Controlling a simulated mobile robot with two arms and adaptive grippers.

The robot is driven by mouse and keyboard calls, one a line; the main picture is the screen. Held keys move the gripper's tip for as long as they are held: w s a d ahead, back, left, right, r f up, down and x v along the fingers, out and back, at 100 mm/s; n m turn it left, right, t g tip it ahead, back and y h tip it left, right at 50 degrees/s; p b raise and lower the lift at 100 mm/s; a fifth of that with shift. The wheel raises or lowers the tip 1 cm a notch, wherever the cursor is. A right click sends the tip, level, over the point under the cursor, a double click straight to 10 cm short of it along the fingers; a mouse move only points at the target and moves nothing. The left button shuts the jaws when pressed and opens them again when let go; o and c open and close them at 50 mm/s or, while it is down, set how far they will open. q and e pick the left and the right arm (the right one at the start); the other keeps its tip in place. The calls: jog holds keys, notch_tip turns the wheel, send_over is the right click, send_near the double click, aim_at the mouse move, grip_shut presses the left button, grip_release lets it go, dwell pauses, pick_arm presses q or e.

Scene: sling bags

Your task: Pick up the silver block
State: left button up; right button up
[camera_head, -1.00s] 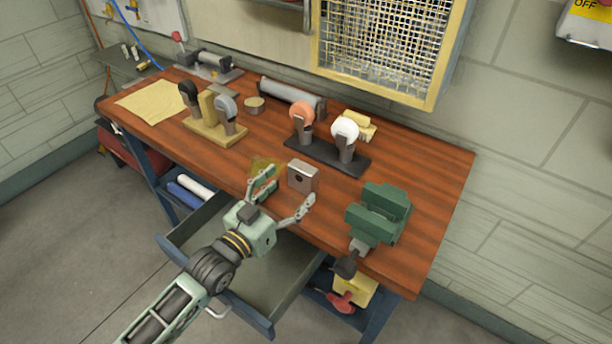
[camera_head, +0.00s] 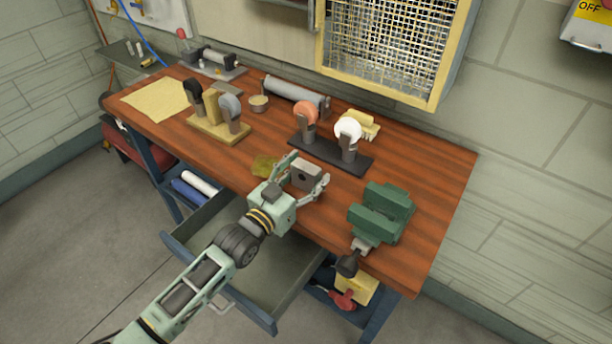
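The silver block (camera_head: 306,174) is a small grey metal block with a dark round hole in its face, near the front edge of the wooden workbench (camera_head: 425,215). My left gripper (camera_head: 308,176) reaches in from the lower left. Its fingers are spread, one on the left side of the block and one on the right. I cannot tell whether either finger touches the block. The block's lower part is partly hidden by the gripper. My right gripper is not in view.
A green vise (camera_head: 382,212) stands right of the block. A black stand with orange and white round tools (camera_head: 330,155) is behind it. A yellowish piece (camera_head: 264,166) lies just left of the gripper. An open drawer (camera_head: 240,262) juts out below the bench.

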pick_arm(q)
jog(key=c, duration=1.1)
